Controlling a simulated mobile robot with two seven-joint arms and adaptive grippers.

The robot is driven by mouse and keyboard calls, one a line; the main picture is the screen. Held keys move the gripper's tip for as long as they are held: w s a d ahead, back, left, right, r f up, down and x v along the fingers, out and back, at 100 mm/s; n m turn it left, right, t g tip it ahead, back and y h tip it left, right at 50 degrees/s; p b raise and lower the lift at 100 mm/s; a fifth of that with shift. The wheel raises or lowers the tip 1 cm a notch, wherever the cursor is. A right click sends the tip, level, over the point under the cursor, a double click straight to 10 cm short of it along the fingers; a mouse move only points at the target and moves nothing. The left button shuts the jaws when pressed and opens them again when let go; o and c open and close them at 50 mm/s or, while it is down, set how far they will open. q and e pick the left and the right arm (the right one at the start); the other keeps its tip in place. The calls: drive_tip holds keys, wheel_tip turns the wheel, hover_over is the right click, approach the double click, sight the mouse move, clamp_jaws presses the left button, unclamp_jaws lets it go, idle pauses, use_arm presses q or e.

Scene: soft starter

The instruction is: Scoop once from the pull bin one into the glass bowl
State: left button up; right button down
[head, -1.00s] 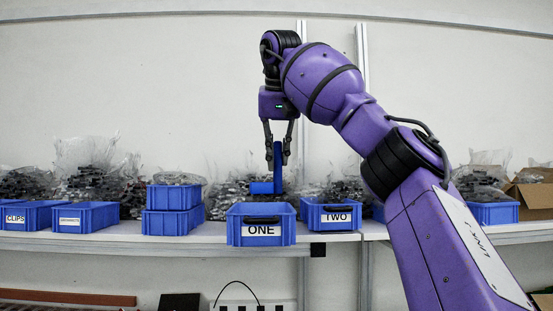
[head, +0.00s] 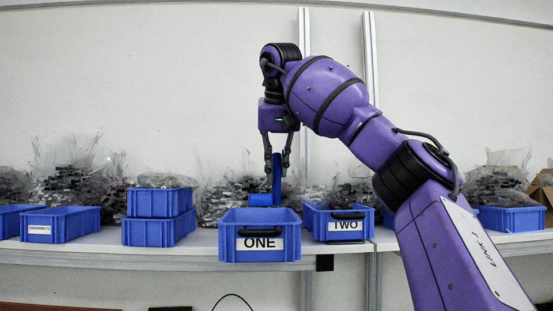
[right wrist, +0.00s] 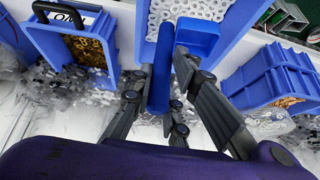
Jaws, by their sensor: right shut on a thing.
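A blue bin labelled ONE (head: 230,243) sticks out over the front edge of the shelf. In the right wrist view bin one (right wrist: 142,45) holds many pale grey rings. My right gripper (head: 277,172) is shut on the upright handle of a blue scoop (head: 277,187), above the back of bin one. In the right wrist view the handle stands between the fingers (right wrist: 163,103), and the scoop's head (right wrist: 197,37) is over the rings. No glass bowl shows. My left gripper is not in view.
A blue bin labelled TWO (head: 315,222) stands just right of bin one; it shows brass-coloured parts in the right wrist view (right wrist: 88,52). Two stacked blue bins (head: 150,233) stand to the left. Clear bags of dark parts (head: 75,185) line the wall behind.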

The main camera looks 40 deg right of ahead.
sight(277, 201)
drive_tip(key=shift+w+d+f, duration=0.1)
drive_tip(key=shift+f, duration=5.05)
wheel_tip(277, 201, up, 13)
drive_tip(key=shift+f, duration=0.2)
